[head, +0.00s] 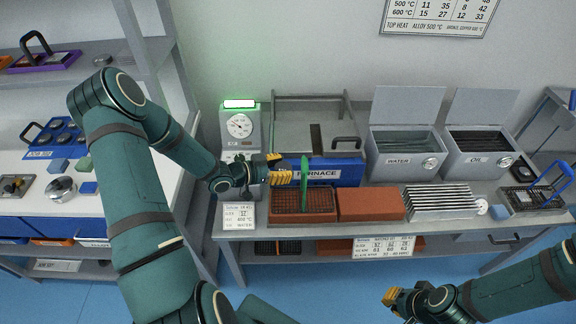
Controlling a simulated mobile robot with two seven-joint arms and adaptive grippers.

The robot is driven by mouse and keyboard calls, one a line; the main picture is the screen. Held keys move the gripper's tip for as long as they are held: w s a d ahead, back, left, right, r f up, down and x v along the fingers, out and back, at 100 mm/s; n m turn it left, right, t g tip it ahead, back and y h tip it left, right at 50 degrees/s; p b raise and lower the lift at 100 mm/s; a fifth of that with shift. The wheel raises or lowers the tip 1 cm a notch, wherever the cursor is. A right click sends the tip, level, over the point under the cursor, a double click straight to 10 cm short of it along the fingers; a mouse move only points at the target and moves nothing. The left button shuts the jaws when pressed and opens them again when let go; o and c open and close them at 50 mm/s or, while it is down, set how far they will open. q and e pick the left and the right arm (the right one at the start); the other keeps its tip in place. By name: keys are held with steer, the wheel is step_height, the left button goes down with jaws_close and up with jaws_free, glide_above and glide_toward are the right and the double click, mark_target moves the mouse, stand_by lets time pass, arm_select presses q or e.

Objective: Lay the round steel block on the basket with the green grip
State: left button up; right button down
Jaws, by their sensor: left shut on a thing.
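A brick-red block (370,204) sits right of the basket, then a finned metal rack (440,203) and a basket with a blue grip (535,198). The furnace (330,172) is behind. WATER (398,163) and OIL (478,163) tanks stand open.

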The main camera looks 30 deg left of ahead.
arm_select(q)
steer(key=shift+f+b, duration=0.3)
steer(key=shift+f, duration=0.1)
step_height(320, 180, down, 11)
steer(key=b, duration=0.7)
steer(key=shift+r+b, duration=0.2)
steer(key=shift+b, duration=0.15)
steer(key=shift+f+b, duration=0.4)
steer(key=shift+f, duration=0.15)
steer(key=o, duration=1.3)
steer(key=shift+s+a, duration=0.1)
